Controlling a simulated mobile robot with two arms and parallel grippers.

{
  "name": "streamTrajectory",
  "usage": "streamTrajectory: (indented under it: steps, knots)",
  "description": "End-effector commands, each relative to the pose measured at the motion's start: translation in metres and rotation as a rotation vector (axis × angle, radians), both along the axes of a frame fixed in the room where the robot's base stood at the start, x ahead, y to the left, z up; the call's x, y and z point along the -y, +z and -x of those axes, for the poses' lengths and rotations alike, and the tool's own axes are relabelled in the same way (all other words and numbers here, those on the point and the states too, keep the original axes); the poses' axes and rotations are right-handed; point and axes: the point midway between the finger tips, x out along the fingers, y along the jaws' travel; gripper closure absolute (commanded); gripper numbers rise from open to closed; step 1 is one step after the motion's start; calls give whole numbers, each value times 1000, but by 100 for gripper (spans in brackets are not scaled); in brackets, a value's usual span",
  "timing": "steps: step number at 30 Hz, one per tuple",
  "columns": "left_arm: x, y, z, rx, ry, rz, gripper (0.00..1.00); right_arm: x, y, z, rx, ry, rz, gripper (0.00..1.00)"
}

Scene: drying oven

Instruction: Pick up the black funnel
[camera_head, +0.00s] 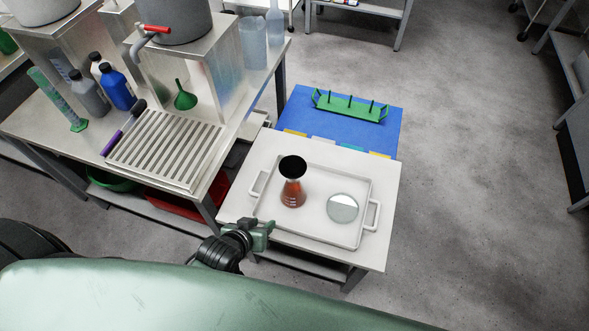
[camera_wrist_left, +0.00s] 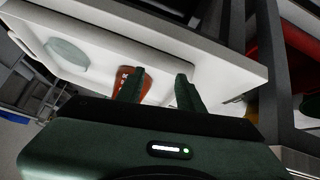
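The black funnel (camera_head: 292,166) sits in the mouth of a flask (camera_head: 292,192) with red-brown liquid. The flask stands upright on a white tray (camera_head: 316,236), left of a round glass dish (camera_head: 342,208). My left gripper (camera_head: 264,232) is just off the tray's near left corner, below and left of the flask and apart from it. In the left wrist view the gripper (camera_wrist_left: 158,84) has its two fingers spread with nothing held between them. The flask (camera_wrist_left: 146,80) shows partly behind one finger there; I cannot make out the funnel in that view. My right gripper is out of view.
The tray rests on a small white table (camera_head: 375,255). A blue mat (camera_head: 310,125) with a green rack (camera_head: 350,106) lies behind. At left, a steel bench holds bottles, a slatted drainer (camera_head: 165,150) and a green funnel (camera_head: 185,98). Open floor lies to the right.

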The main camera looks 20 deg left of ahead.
Motion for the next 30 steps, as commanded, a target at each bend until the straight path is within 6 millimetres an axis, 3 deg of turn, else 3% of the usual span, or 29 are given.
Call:
streamTrajectory:
  steps: [6, 9, 12, 16, 30]
  knots:
    - [7, 80, -47, 303, 120, 218, 63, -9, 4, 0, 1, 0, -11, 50]
    - [9, 110, -58, 402, 149, 308, 63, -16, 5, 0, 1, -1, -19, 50]
    - [11, 126, -66, 455, 162, 357, 63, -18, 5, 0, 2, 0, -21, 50]
    - [14, 127, -79, 472, 165, 373, 63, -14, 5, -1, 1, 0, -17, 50]
    - [28, 101, -132, 467, 163, 369, 63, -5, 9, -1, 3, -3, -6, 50]
